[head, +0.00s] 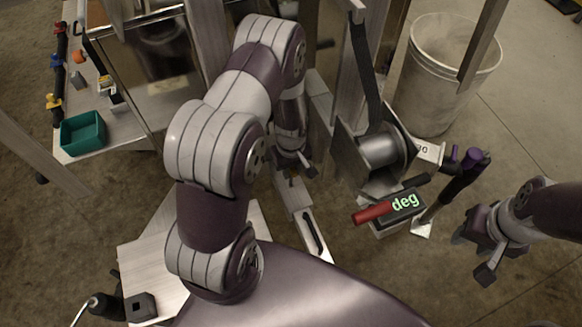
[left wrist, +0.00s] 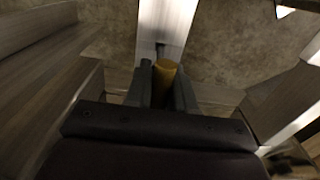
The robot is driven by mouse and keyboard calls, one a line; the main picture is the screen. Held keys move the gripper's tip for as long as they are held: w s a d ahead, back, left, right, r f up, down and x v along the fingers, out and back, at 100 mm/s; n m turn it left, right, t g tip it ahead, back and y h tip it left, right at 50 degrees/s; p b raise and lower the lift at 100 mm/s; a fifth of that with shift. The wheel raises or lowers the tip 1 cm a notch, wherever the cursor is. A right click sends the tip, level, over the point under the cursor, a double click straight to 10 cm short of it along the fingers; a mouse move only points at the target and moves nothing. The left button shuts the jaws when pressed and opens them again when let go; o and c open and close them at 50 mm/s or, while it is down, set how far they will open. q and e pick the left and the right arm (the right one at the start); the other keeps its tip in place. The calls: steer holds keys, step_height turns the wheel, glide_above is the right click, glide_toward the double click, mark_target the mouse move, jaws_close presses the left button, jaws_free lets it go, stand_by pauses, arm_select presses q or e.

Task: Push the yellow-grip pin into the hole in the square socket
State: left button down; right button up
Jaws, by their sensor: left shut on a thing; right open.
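My left gripper (left wrist: 165,84) is shut on the yellow grip of the pin (left wrist: 166,70), which shows between its two dark fingers in the left wrist view. A pale metal bar (left wrist: 166,22) lies just beyond the grip, with a small dark mark near its end. I cannot tell whether the pin touches it or sits in a hole. In the head view, my left gripper (head: 296,166) is low in the middle beside the trailer frame, and the pin is hidden there. My right gripper (head: 474,254) is open and empty at the right.
A winch drum with a strap (head: 380,148) and a red-handled device reading "deg" (head: 373,212) stand right of my left gripper. A white bucket (head: 440,75) is behind. A side table (head: 105,128) holds a green bin (head: 82,133).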

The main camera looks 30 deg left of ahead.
mark_target(291, 185)
arm_select(q)
steer(key=shift+f+b, duration=2)
steer(key=shift+f, duration=1.1)
steer(key=c, duration=0.9)
jaws_free()
step_height(291, 185, up, 12)
steer(key=p, duration=0.3)
steer(key=shift+f+p, duration=0.15)
steer(key=shift+p, duration=0.15)
steer(key=shift+r, duration=0.6)
